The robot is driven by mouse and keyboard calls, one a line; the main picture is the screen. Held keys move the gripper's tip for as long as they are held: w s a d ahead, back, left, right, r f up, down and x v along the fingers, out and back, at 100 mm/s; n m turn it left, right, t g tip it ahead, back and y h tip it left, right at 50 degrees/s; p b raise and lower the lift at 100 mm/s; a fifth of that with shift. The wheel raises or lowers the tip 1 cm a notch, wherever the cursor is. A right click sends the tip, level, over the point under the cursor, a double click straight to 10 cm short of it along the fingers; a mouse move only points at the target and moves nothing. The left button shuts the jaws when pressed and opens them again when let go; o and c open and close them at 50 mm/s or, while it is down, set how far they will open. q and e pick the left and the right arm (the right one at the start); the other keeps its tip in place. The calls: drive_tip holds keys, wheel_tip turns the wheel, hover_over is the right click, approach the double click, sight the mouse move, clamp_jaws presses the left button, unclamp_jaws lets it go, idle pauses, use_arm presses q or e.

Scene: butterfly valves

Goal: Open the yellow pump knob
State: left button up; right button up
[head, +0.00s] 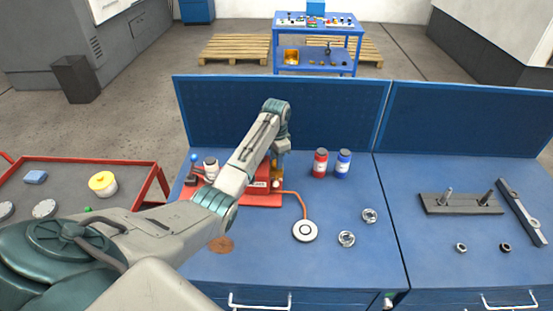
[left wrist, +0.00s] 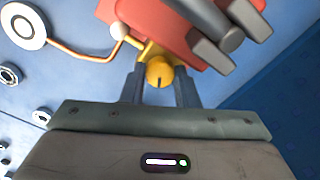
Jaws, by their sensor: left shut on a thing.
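The yellow knob (left wrist: 159,71) sits between the two dark fingers of my left gripper (left wrist: 161,80) in the left wrist view. The gripper is shut on the knob. A dark slot shows on the knob's face. The knob belongs to a red pump unit (left wrist: 165,25), whose red base also shows in the head view (head: 262,199). In the head view my left arm reaches over the unit and hides much of it, along with the fingertips. My right gripper is in neither view.
A white round pad (head: 305,231) is joined to the unit by an orange hose. A red can (head: 320,163) and a blue can (head: 343,163) stand to the right. Metal rings (head: 346,239) lie on the blue bench (head: 340,275). A blue panel (head: 225,110) rises behind.

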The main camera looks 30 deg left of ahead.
use_arm(q)
drive_tip(key=shift+w+r, duration=0.1)
drive_tip(key=shift+r, duration=0.05)
drive_tip(key=o, duration=0.9)
drive_tip(key=shift+o, duration=0.3)
